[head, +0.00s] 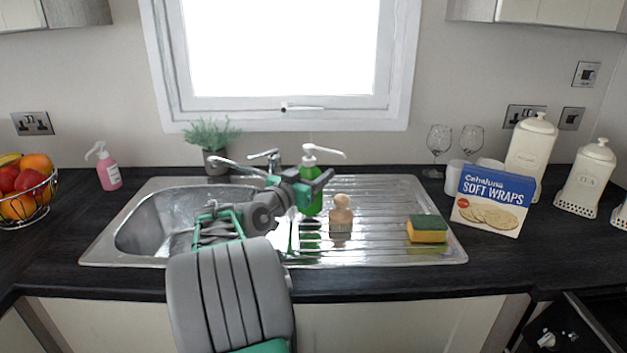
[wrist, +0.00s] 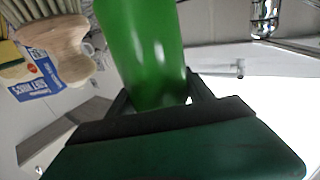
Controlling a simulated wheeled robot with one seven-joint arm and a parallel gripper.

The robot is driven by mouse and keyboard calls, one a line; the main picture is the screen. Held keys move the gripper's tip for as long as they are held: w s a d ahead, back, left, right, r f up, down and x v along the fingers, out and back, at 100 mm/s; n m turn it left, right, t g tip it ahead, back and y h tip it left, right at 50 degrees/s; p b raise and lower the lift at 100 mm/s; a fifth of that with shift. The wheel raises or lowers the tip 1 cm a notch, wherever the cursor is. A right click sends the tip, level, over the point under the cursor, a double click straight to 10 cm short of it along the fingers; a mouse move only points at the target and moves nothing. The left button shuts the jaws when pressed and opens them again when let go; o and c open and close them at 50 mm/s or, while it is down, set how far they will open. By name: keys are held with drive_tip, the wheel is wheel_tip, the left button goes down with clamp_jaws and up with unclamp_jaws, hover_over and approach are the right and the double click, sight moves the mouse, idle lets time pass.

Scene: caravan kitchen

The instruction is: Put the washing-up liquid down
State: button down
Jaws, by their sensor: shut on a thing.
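The washing-up liquid is a green bottle (head: 312,204) with a white pump top, upright over the left part of the steel drainer (head: 375,190). My gripper (head: 318,184) is shut on it, reaching in from the left. In the wrist view the green bottle (wrist: 145,50) fills the space between the fingers (wrist: 163,98). Green reflections show on the steel below it. I cannot tell whether its base touches the drainer. My arm hides part of the sink and drainer.
A wooden brush (head: 341,215) stands just right of the bottle. A sponge (head: 427,229) lies farther right on the drainer, with bare steel between. The tap (head: 265,156) is behind my arm. A soft wraps box (head: 491,200) stands right of the drainer.

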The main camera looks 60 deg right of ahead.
drive_tip(key=shift+f, duration=0.8)
drive_tip(key=shift+f, duration=0.2)
drive_tip(key=shift+c, duration=2)
unclamp_jaws()
drive_tip(key=shift+a, duration=0.1)
drive_tip(key=shift+r, duration=0.1)
drive_tip(key=shift+w+a, duration=0.1)
drive_tip(key=shift+a, duration=0.1)
drive_tip(key=w+a+b, duration=0.1)
drive_tip(key=a, duration=1)
drive_tip(key=shift+a, duration=0.3)
